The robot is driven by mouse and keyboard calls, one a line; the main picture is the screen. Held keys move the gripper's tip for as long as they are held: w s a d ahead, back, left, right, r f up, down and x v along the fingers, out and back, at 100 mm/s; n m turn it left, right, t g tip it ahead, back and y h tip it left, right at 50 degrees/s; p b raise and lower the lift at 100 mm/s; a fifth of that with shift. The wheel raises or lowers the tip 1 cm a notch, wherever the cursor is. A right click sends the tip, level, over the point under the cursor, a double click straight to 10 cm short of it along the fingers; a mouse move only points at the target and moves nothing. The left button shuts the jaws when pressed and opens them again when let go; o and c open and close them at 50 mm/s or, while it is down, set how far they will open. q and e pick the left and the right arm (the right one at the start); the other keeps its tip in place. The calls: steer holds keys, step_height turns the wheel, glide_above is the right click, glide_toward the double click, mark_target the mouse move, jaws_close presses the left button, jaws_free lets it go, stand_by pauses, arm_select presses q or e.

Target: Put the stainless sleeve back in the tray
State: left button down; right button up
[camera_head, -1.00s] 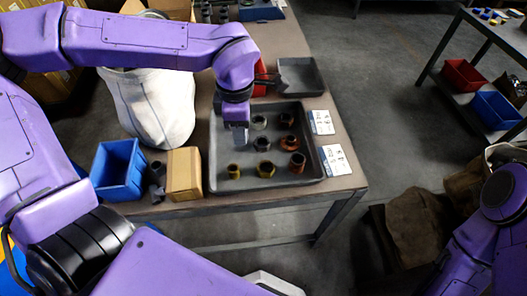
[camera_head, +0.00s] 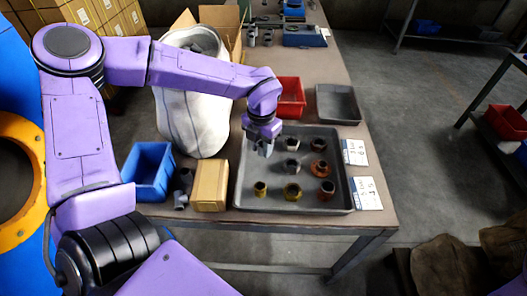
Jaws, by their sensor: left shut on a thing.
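The grey tray (camera_head: 244,196) lies on the workbench. My left gripper (camera_head: 263,150) reaches in from the left and points down over the tray's back left corner. It is shut on a small grey piece, which looks like the stainless sleeve. The fingers mostly hide it, and I cannot tell whether it touches the tray floor. My right gripper is out of view.
A blue bin (camera_head: 150,171), dark pipe fittings (camera_head: 182,187) and a cardboard box (camera_head: 211,185) stand left of the tray. A white sack (camera_head: 190,110) is behind them. A red bin (camera_head: 291,97) and an empty grey tray (camera_head: 337,104) are behind. White labels (camera_head: 354,152) lie at right.

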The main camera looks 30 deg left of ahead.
mark_target(262, 160)
arm_select(q)
steer(key=shift+w+a+f, duration=0.35)
steer(key=shift+w+f, duration=0.2)
steer(key=shift+f, duration=0.25)
step_height(262, 160, down, 3)
steer(key=shift+r, duration=0.1)
steer(key=shift+w+f, duration=0.1)
steer(key=shift+f, duration=0.15)
steer(key=c, duration=0.8)
jaws_free()
steer(key=shift+f, duration=0.1)
